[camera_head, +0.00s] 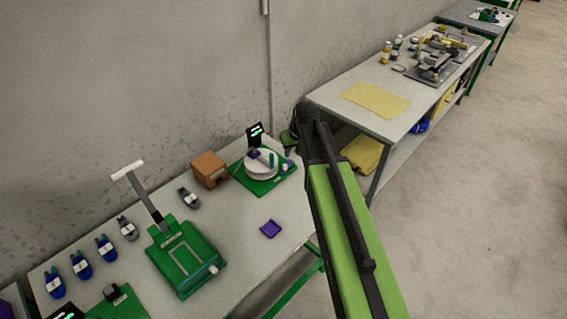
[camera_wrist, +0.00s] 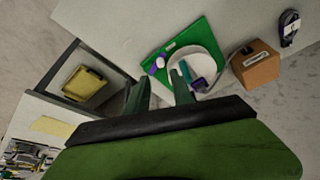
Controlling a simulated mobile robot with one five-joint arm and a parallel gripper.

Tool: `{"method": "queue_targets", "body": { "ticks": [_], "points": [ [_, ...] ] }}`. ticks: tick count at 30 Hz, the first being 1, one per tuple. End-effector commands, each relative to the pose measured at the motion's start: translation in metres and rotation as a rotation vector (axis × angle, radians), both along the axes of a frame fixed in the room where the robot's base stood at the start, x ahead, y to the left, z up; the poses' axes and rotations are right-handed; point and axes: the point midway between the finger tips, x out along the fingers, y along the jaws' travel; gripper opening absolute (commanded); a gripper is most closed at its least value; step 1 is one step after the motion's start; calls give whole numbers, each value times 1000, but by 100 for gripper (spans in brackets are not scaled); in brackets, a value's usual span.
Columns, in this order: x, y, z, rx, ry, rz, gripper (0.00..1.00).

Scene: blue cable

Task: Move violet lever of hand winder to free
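The hand winder is a green base plate (camera_head: 263,186) with a white round drum (camera_head: 262,165) near the back right of the bench. In the wrist view its plate (camera_wrist: 205,35) and drum (camera_wrist: 200,65) lie beyond my fingers. A small violet and white part (camera_head: 287,166) sits at the plate's right; it also shows in the wrist view (camera_wrist: 159,63) and may be the violet lever. Another violet piece (camera_wrist: 199,85) is at the drum beside a teal post (camera_wrist: 185,70). My gripper (camera_wrist: 160,90) is open and empty, above and short of the winder. The lever's position marks are too small to read.
A brown box (camera_head: 209,169) stands left of the winder. A second bench (camera_head: 350,75) stands beyond a gap.

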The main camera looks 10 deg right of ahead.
Motion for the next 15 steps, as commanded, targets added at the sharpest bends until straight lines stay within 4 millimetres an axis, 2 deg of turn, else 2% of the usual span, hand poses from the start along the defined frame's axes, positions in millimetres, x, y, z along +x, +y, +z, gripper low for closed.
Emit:
{"method": "queue_targets", "body": {
  "ticks": [1,2,8,11,15],
  "points": [
    [16,-1,5,0,-24,9,29],
    [19,-1,5,-1,-33,13,29],
    [21,0,0,-1,-40,18,29],
    [23,1,-10,-1,-40,18,29],
    [32,3,-33,-1,-39,18,29]
  ]
}}
